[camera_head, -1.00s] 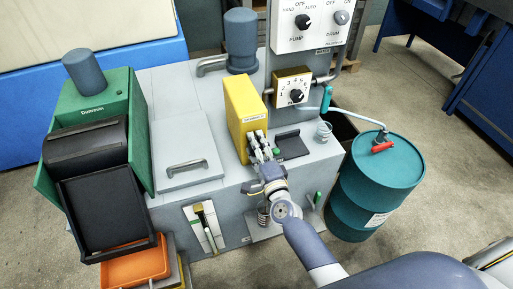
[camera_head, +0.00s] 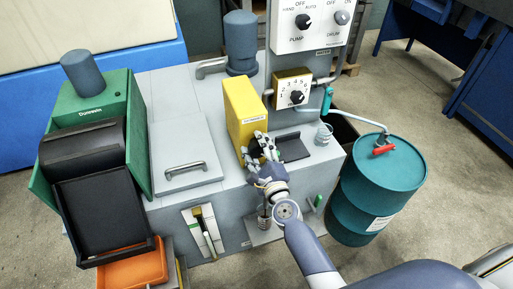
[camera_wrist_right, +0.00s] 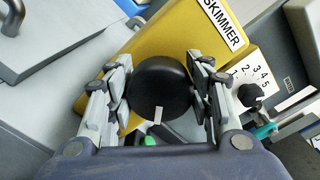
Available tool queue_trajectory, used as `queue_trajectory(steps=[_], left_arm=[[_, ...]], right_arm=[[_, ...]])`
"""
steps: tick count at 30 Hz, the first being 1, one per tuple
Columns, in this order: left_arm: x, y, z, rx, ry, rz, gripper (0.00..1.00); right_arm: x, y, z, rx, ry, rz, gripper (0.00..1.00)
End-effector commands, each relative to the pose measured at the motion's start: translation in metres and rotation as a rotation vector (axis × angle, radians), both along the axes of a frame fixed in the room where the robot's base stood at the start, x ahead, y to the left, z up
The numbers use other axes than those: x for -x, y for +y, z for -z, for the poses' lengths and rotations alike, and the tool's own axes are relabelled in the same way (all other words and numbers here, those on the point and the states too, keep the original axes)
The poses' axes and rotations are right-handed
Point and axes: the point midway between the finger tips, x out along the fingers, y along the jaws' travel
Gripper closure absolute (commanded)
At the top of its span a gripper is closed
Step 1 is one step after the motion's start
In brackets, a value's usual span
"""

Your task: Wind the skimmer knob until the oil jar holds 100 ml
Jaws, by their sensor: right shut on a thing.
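The yellow skimmer box (camera_head: 245,112) stands on the grey tank top; its SKIMMER label (camera_wrist_right: 226,20) shows in the wrist view. The round black skimmer knob (camera_wrist_right: 160,88) with a pale mark is on its front. My right gripper (camera_head: 262,145) is at the box's front face, shut on the knob, with fingers on both sides of it in the wrist view. In the head view the gripper hides the knob. My left gripper is not in view.
Behind are a dial numbered on a beige panel (camera_head: 293,90) and the pump switch panel (camera_head: 312,22). A teal drum (camera_head: 378,187) with a red valve stands right. A grey lid with handle (camera_head: 184,165) lies left.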

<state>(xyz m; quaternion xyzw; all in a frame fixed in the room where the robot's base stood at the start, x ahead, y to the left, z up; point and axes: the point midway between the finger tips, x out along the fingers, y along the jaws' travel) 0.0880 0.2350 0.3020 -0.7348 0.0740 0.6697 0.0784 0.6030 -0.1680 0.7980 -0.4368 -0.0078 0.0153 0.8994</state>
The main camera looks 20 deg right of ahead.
Motion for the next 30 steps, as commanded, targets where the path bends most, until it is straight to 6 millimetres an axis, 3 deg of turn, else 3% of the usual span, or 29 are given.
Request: queue_trajectory(steps=[13, 14, 16, 17, 30], left_arm=[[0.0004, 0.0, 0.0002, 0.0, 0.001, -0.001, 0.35], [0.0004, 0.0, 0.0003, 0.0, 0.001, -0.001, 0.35], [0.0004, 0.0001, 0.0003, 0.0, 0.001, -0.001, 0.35], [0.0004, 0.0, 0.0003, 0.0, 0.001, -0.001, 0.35], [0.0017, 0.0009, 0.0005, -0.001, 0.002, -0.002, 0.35]], right_arm=[[0.0, -0.0004, 0.0001, -0.011, 0.001, 0.001, 0.76], [0.0, -0.0004, 0.0001, -0.011, 0.001, 0.001, 0.5], [0.0, -0.0005, 0.0002, -0.01, 0.001, 0.001, 0.34], [0.0, -0.0004, 0.0002, -0.01, 0.001, 0.001, 0.31], [0.0053, -0.0003, 0.001, -0.009, 0.002, 0.0, 0.31]])
